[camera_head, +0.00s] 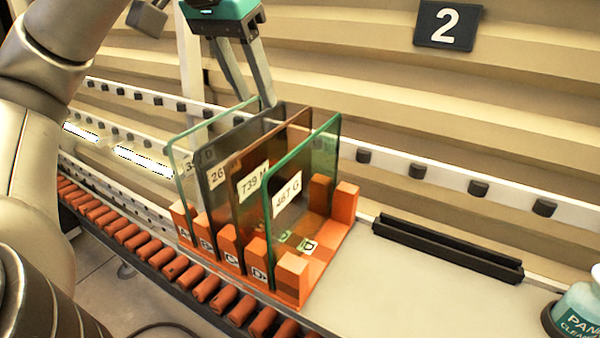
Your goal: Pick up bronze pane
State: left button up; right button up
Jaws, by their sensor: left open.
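The bronze pane (262,150) stands upright in the third slot, marked C, of an orange rack (322,262). Its white label reads "739 M". A grey pane (215,150) stands to its left and a green-edged clear pane (179,160) is farther left. My right gripper is not in view.
A roller conveyor (165,262) runs along the rack's near side. A black slotted holder (446,248) lies on the pale surface at right, with a cleaner bottle (578,312) at the lower right corner. A rail with black rollers (420,172) runs behind. A "2" sign (448,25) hangs above.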

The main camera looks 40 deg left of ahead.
pick_arm(q)
jog(key=shift+w+f, duration=0.15)
jog(key=shift+w, duration=0.35)
jog(key=shift+w+f+b, duration=0.1)
jog(key=shift+f+b, duration=0.25)
jog(key=shift+b, duration=0.05)
notch_tip(320, 180, down, 3)
jog(key=b, duration=0.2)
jog(key=shift+w+f+b, duration=0.1)
jog(key=shift+w+b, duration=0.05)
jog(key=shift+b, duration=0.15)
jog(key=b, duration=0.2)
send_over(278, 160)
jog(key=s, duration=0.1)
notch_tip(278, 160, down, 5)
jog(key=shift+r, duration=0.2)
jog(key=shift+w+f, duration=0.1)
jog(key=shift+f, duration=0.3)
jog(key=x, duration=0.4)
jog(key=shift+s+a+f, duration=0.1)
jog(key=shift+s+f, duration=0.2)
jog(key=shift+w+f, duration=0.15)
jog(key=shift+f, duration=0.1)
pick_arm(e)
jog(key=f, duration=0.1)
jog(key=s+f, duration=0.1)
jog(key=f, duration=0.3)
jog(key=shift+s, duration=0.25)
pick_arm(q)
jog(key=shift+c, duration=0.2)
